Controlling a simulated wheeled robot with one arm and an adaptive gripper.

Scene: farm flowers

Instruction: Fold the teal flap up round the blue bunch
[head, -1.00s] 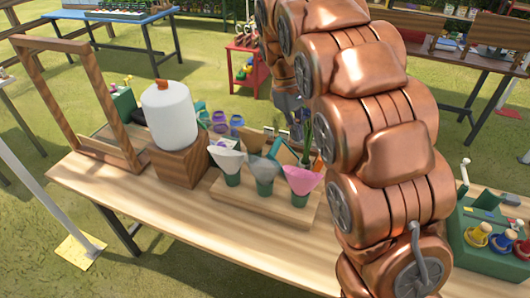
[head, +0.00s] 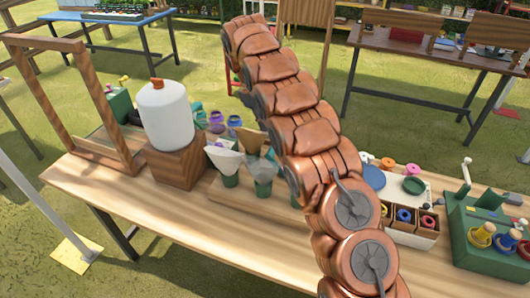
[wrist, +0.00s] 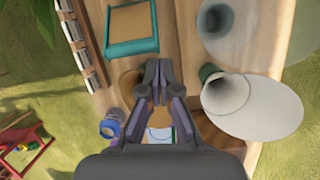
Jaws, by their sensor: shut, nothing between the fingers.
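My gripper (wrist: 159,72) is in the middle of the wrist view, its fingers close together and empty. A teal-edged brown panel (wrist: 147,47) lies just beyond the fingertips, up and left; I cannot tell whether it is the teal flap. A pale cream paper wrap (wrist: 272,107) opens to the right of my gripper, with a dark green cup (wrist: 208,72) beside it. In the head view the cream wrap (head: 224,160) and a grey wrap (head: 262,170) stand in green cups. I cannot make out the blue bunch. My arm hides the gripper in the head view.
A white jug (head: 168,115) on a wooden block and a wooden frame (head: 85,95) stand at the left of the table. A box of coloured rings (head: 412,222) and a green rack (head: 487,250) stand right. The table's front left (head: 180,230) is clear.

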